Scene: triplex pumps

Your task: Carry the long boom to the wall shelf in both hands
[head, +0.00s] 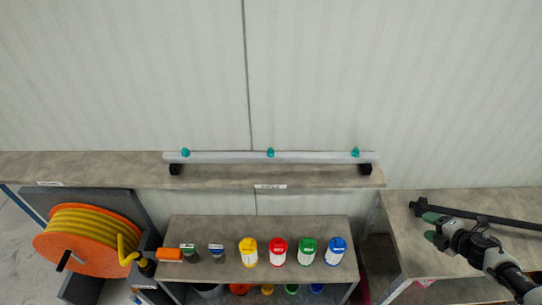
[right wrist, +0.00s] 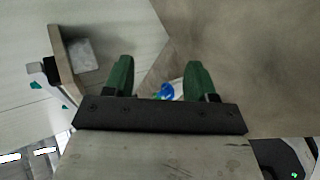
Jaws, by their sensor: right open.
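The long boom (head: 225,157) is a pale grey bar with 3 teal nozzles on top. It lies level along the wall shelf (head: 100,170), over a black block near each end. My right gripper (head: 430,228) is at the far right of the head view, above the right-hand table, well apart from the boom. Its green fingers are open with nothing between them, and they also show in the right wrist view (right wrist: 158,80). A pale bar with teal bits, likely the boom, shows at the left of that view. My left gripper is not in view.
An orange reel (head: 50,250) of yellow hose stands at left. A lower bench (head: 300,230) holds yellow, red, green and blue-lidded containers and small items. A dark bar (head: 490,219) lies across the right-hand table (head: 420,260), close to my right gripper. The wall above the shelf is bare.

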